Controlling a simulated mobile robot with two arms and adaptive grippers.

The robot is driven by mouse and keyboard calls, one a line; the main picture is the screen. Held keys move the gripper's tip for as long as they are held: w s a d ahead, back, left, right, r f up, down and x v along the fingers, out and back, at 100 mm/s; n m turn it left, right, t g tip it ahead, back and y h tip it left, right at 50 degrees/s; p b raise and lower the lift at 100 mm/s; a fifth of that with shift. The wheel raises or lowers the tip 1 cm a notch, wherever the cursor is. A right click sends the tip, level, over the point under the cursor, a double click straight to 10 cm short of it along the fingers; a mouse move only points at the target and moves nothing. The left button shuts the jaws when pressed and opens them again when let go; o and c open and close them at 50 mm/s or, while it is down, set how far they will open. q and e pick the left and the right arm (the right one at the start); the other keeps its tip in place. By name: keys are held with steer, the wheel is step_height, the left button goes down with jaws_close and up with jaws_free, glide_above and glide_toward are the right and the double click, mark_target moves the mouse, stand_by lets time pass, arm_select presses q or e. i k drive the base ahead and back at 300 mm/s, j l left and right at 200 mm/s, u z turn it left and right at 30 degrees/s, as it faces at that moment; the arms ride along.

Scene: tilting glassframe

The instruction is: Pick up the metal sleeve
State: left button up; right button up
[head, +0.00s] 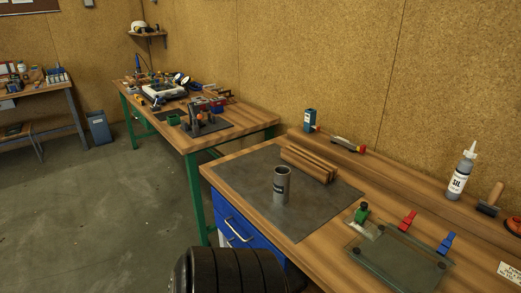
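The metal sleeve (282,186) is a short grey cylinder with a dark marking on its side. It stands upright on a dark grey mat (240,178) on the wooden workbench, near the mat's front edge. Its top end looks open. Nothing touches its sides. Neither my left nor my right gripper shows in the head view.
Wooden strips (310,164) lie behind the sleeve. A glass frame (398,262) with green, red and blue clamps lies to the right. A SIL bottle (462,172) stands farther right. A cluttered green-legged table (258,122) stands behind left. The mat left of the sleeve is clear.

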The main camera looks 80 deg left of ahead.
mark_target(282, 185)
steer(key=u, duration=2.3)
steer(key=j, duration=0.1)
steer(key=i+z, duration=0.05)
